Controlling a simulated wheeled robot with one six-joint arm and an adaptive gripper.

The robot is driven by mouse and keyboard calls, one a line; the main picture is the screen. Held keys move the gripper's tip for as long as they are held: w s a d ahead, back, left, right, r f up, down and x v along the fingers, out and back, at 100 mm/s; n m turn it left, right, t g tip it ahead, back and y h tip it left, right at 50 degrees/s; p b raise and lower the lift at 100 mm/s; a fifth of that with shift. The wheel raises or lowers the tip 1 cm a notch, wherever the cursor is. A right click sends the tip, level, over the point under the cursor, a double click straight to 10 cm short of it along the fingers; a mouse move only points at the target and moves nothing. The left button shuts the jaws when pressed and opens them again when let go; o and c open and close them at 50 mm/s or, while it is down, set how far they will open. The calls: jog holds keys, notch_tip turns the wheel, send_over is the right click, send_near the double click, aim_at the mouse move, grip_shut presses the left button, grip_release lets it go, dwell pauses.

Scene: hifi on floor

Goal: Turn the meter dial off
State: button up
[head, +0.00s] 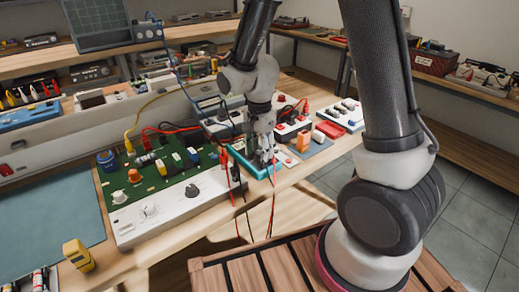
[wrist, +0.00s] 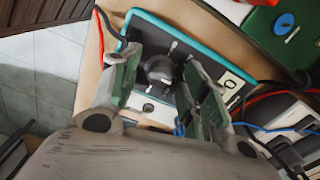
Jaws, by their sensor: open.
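The meter (head: 238,160) is a teal-edged box on the bench edge, largely hidden by my gripper in the head view. My gripper (wrist: 158,88) is open, with one green-padded finger on each side of the dial. The dial lies between the fingers, and I see gaps on both sides. In the head view my gripper (head: 265,150) points down over the meter. Which mark the dial points to is unclear.
A green circuit board (head: 165,175) with knobs and a white control panel (head: 150,212) stand left of the meter. Red and black leads (head: 270,215) hang over the bench's front edge. An orange block (head: 302,145) and a red tray (head: 330,129) lie to the right.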

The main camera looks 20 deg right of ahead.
grip_shut()
jog(key=shift+n, duration=0.3)
jog(key=n, duration=0.3)
jog(key=shift+n, duration=0.4)
jog(key=n, duration=0.9)
jog(key=shift+n, duration=2.3)
